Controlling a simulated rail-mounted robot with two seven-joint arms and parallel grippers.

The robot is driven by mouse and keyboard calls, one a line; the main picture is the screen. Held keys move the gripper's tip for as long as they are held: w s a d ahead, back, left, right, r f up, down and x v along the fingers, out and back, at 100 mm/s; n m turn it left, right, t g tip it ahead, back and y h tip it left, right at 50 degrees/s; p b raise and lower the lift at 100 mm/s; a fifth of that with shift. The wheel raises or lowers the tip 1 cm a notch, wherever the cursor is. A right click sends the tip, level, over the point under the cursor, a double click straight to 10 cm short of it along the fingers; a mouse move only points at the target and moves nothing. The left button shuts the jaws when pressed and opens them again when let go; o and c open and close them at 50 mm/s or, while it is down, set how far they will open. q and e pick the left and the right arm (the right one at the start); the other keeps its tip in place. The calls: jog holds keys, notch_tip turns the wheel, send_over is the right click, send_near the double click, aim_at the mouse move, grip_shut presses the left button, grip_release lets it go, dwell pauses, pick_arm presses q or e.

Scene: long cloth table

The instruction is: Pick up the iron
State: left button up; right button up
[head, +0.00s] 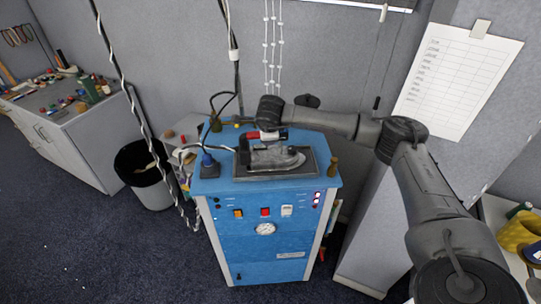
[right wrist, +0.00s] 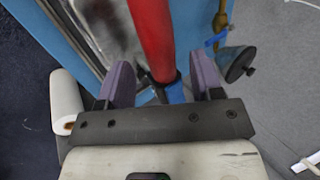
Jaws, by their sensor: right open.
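The iron (head: 274,158) rests on a dark plate (head: 308,168) on top of a blue steam unit. Its metal body is grey and its handle (head: 262,136) is red. In the right wrist view, the red handle (right wrist: 153,38) runs between the two purple-grey fingers of my right gripper (right wrist: 160,72). The fingers are apart, one on each side of the handle, with visible gaps. In the head view my right arm comes in from the right and its wrist is over the handle; the fingers are hard to make out there. My left gripper is not in view.
The blue steam unit (head: 264,245) has switches and a gauge on its front. Cables hang at left and behind. A black bin (head: 146,172) and a cluttered cabinet (head: 75,130) are to the left. Open carpet lies in front.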

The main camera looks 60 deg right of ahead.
jog(key=shift+x, duration=1.5)
jog(key=shift+c, duration=0.2)
jog(key=shift+r, duration=0.1)
grip_shut()
jog(key=shift+r, duration=0.1)
